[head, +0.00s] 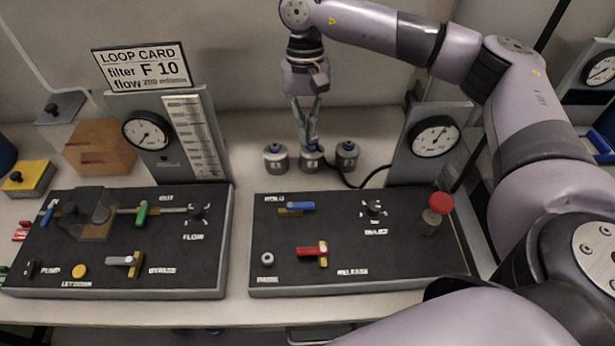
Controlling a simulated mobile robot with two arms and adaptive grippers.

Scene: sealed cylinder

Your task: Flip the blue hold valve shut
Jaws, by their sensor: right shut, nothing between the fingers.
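The right panel (350,270) carries a blue valve handle (302,206) at its upper left, below a small label that is hard to read. The handle lies sideways across the picture, over a yellowish base. My right gripper (309,143) points down behind the panel, at the middle one of three small grey canisters (311,163). It is shut and empty, well apart from the blue handle. I cannot tell whether it touches the canister. Another blue handle (48,212) is at the left edge of the left panel. My left gripper is not in view.
A red handle (310,251), a black knob (374,208) and a red-capped cylinder (436,212) share the right panel. A gauge (434,136) stands behind it. The left panel (160,255) holds more handles, below a loop card (143,67). A narrow gap separates the panels.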

